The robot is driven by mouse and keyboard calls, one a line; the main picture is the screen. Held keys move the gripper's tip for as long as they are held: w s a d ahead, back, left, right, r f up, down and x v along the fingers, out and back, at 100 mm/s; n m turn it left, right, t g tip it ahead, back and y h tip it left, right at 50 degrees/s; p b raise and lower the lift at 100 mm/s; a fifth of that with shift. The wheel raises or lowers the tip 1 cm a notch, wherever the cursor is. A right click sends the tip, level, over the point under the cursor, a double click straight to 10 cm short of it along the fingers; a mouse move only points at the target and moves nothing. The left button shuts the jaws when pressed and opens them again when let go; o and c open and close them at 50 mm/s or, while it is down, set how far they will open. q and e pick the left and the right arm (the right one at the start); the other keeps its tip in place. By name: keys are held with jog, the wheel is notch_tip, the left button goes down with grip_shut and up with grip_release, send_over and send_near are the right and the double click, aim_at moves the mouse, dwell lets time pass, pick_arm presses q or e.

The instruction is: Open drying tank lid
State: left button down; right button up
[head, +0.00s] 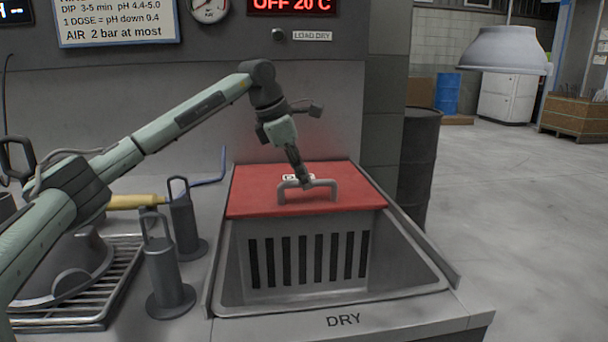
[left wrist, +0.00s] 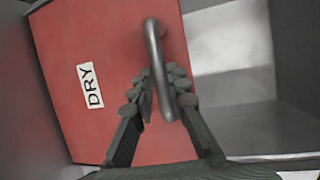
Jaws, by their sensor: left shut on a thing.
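The drying tank lid (head: 345,175) is a flat red panel with a grey bar handle (head: 318,185) and a white DRY label. It lies on the slotted grey drying tank (head: 310,255) and looks closed. My left gripper (head: 302,180) comes down from above onto the handle. In the left wrist view the gripper (left wrist: 165,95) has its fingers on either side of the handle (left wrist: 157,60) and is shut on it. The red lid (left wrist: 110,60) and its label fill much of that view. My right gripper is not in view.
Two grey cylinders with loop handles (head: 168,275) stand left of the tank, by a wire rack (head: 105,290) with a grey hood on it. A dark drum (head: 416,165) stands behind right. A pale hood (head: 505,50) hangs at upper right. The floor at right is clear.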

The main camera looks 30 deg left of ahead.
pick_arm(q)
jog(key=c, duration=1.5)
grip_release()
jog(key=shift+s+r, duration=0.1)
jog(key=shift+r, duration=0.05)
jog(key=v, duration=1.1)
jog(key=shift+s+a+r, duration=0.1)
jog(key=shift+s+r, duration=0.1)
jog(key=shift+r, duration=0.15)
jog(key=shift+f, duration=0.1)
